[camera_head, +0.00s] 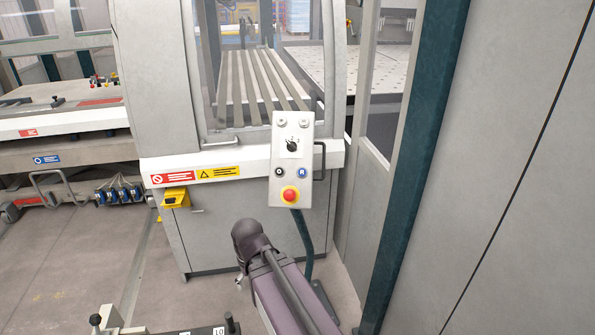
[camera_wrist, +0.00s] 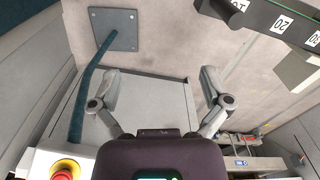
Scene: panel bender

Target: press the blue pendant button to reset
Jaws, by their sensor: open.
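The pendant (camera_head: 281,137) is an upright light-grey box on a teal post in front of the machine. Its blue button (camera_head: 302,172) sits at the right, beside a black button (camera_head: 279,171) and above the red emergency stop (camera_head: 290,195) on yellow. In the wrist view, a corner of the pendant (camera_wrist: 35,160) and the emergency stop (camera_wrist: 64,171) show at the lower left; the blue button is not in that view. My gripper (camera_wrist: 161,82) is open and empty, its fingers spread wide beside the pendant. In the head view my arm ends below and left of the pendant; the fingers are hidden.
The teal post (camera_head: 304,240) stands on a floor plate (camera_wrist: 113,29). A black handle (camera_head: 320,160) is at the pendant's right. A yellow foot-pedal-like box (camera_head: 175,197) hangs on the machine's front. A grey wall panel (camera_head: 490,180) closes off the right. Open floor (camera_head: 60,265) lies to the left.

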